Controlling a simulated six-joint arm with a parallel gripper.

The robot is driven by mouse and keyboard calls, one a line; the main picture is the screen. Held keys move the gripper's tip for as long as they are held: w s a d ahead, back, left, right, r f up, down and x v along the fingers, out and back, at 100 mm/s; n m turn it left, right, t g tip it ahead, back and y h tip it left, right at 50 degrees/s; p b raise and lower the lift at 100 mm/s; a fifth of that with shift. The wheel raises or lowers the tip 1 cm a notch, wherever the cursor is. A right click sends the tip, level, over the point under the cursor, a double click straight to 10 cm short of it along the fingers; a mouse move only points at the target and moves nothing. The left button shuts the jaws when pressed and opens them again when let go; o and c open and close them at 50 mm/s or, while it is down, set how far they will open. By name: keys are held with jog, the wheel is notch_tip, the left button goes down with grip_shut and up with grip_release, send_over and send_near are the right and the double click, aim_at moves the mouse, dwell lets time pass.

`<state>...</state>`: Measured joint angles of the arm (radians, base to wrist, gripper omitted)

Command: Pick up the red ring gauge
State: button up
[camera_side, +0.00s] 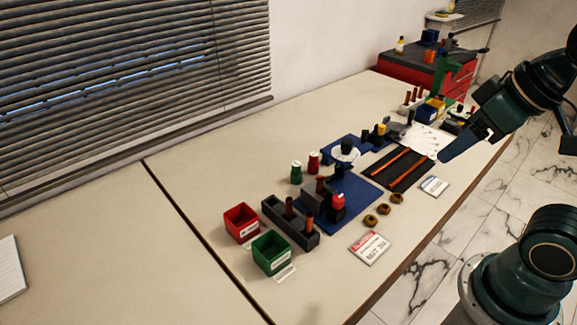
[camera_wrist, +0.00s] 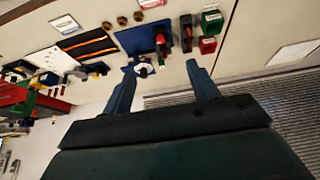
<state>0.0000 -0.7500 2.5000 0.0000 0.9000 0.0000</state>
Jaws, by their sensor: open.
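Two red pieces could be the red ring gauge, and I cannot tell which. One is a short red cylinder with a pale top (camera_side: 314,162), standing beside a similar green one (camera_side: 296,172). The other is a rounded red piece (camera_side: 338,201) on a dark block on the blue mat (camera_side: 362,197); a red piece on the blue mat also shows in the wrist view (camera_wrist: 160,39). My gripper (camera_side: 445,157) is high at the right in the side view, apart from both. In the wrist view its fingers (camera_wrist: 162,66) are spread with nothing held between them.
A white disc with a dark knob (camera_side: 344,152) stands behind the mat. A red bin (camera_side: 241,222), a green bin (camera_side: 270,253) and a dark slotted block (camera_side: 289,221) are in front. A black tray (camera_side: 396,168) holds orange rods.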

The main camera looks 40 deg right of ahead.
jog(key=w, duration=0.1)
jog(key=n+g, duration=0.6)
jog(key=n, duration=1.2)
send_over(315, 154)
notch_tip(315, 154, down, 21)
jog(key=shift+r, duration=0.15)
jog(key=shift+f, duration=4.3)
